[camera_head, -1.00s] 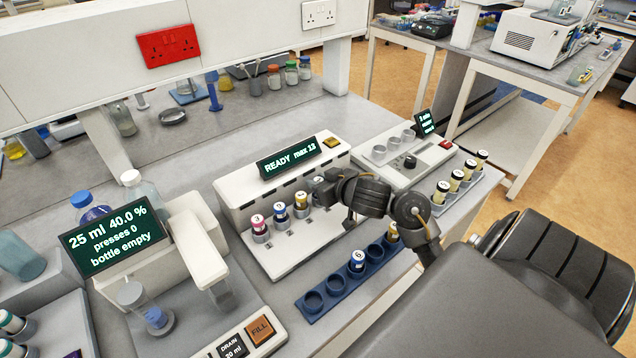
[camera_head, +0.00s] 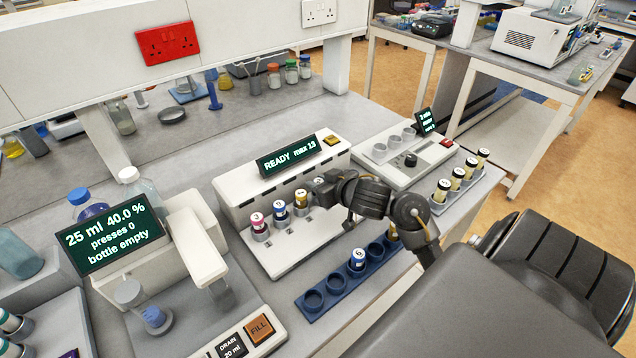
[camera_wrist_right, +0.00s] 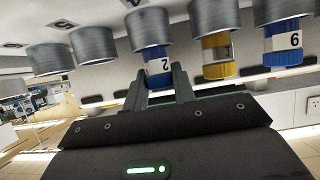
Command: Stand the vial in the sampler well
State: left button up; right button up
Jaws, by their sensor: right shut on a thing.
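The sampler (camera_head: 290,245) is a white unit with a row of grey wells and a "READY max 13" screen. My right gripper (camera_head: 316,190) is over this row, right of the yellow-capped vial. In the right wrist view, which looks upside down, the gripper (camera_wrist_right: 168,88) is shut on a blue-capped vial labelled 2 (camera_wrist_right: 159,67). Its lower end is inside a grey well (camera_wrist_right: 148,27), and it looks in line with its neighbours. My left gripper is out of view.
Pink-capped (camera_head: 257,222), blue-capped (camera_head: 280,212) and yellow-capped (camera_head: 301,199) vials stand in wells to the left. A blue rack (camera_head: 335,285) in front holds a blue-capped vial (camera_head: 358,259). In the wrist view, empty wells (camera_wrist_right: 93,45) adjoin the gripped vial.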

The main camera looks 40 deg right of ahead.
jog(key=o, duration=1.1)
jog(key=shift+c, duration=0.2)
jog(key=shift+s+r, duration=0.15)
jog(key=shift+s, duration=0.15)
jog(key=p+v, duration=0.3)
jog(key=v, duration=0.7)
jog(key=shift+a, duration=0.1)
